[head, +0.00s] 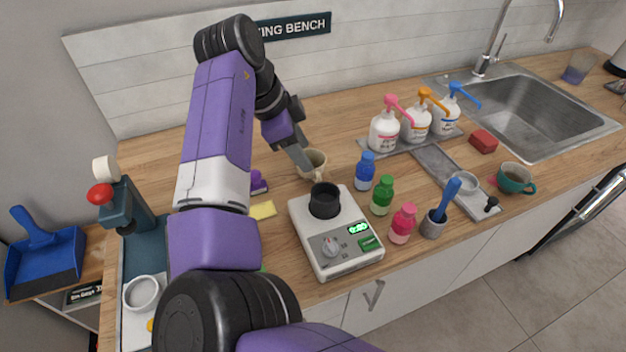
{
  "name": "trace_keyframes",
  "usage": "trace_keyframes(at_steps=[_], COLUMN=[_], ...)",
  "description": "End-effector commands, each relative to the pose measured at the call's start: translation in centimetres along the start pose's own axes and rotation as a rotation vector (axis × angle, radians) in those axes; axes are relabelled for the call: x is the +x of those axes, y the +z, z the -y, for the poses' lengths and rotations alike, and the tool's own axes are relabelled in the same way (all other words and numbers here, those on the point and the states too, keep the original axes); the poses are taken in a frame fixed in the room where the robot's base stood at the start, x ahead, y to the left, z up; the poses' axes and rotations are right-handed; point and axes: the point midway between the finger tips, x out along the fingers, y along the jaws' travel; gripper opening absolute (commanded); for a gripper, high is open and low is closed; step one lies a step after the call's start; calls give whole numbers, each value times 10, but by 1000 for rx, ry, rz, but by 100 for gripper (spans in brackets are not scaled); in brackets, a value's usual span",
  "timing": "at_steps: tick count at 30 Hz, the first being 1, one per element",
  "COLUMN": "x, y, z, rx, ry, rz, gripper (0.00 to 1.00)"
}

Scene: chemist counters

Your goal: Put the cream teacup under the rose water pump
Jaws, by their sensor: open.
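The cream teacup (316,160) stands upright on the wooden counter behind the white scale, its handle toward the front. My gripper (303,162) is open at the cup's left side and overlaps its rim in the picture; whether it touches the cup cannot be told. Three white pump bottles stand in a row on a grey tray to the right of the cup. The one with the pink pump (384,131) is nearest to the cup, and its label is too small to read; the pink colour fits rose water. Its nozzle points right and forward.
A white scale (335,238) with a black cup on it stands in front of the teacup. Blue (365,171), green (381,196) and pink (403,223) bottles stand beside it. A teal cup (514,178), a red block (483,141) and a sink (540,105) are at the right.

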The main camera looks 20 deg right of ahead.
Motion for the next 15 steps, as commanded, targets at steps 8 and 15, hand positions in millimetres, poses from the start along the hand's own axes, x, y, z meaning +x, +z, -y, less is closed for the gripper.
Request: trace_keyframes(at_steps=[8,15], x=[22,48], y=[3,6], z=[-1,-4], rx=[1,0], ry=[8,7], rz=[8,8], gripper=[47,47])
